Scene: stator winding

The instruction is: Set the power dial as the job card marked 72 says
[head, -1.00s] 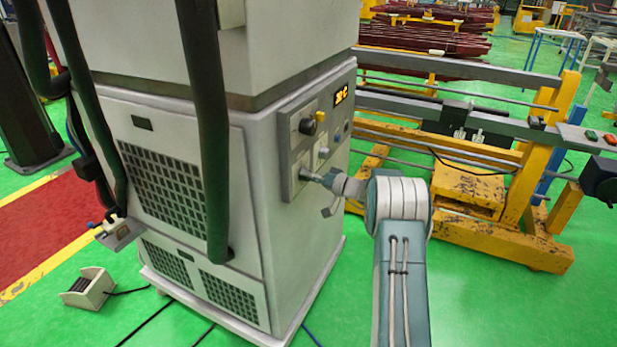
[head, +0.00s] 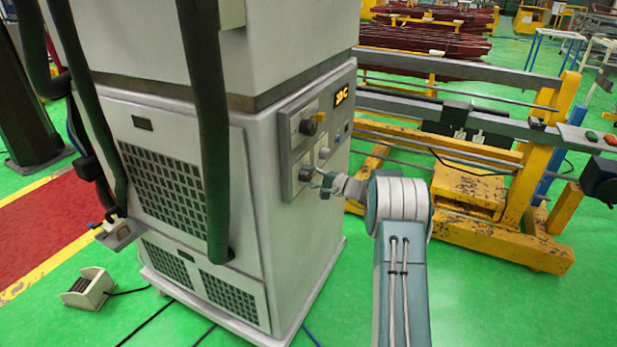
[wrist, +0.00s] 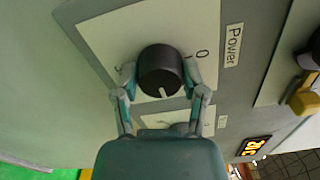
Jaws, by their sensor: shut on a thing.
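The power dial (wrist: 160,72) is a round black knob with a white pointer line, on a white scale plate (wrist: 105,38) beside a "Power" label (wrist: 232,45). A 0 shows near it; the other scale marks are mostly hidden. In the wrist view my gripper (wrist: 161,78) has one finger on each side of the knob and is shut on it. The pointer line points toward my palm, slightly right. In the head view my gripper (head: 318,180) is at the lower dial of the cabinet's side panel. I see no job card marked 72.
The grey cabinet (head: 205,280) carries a yellow-lit display (head: 341,96), too small to read surely, and another black knob (head: 308,127) above. A yellow lever or knob (wrist: 304,97) sits at the wrist view's right. A yellow-framed rig (head: 500,240) stands right; green floor lies between.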

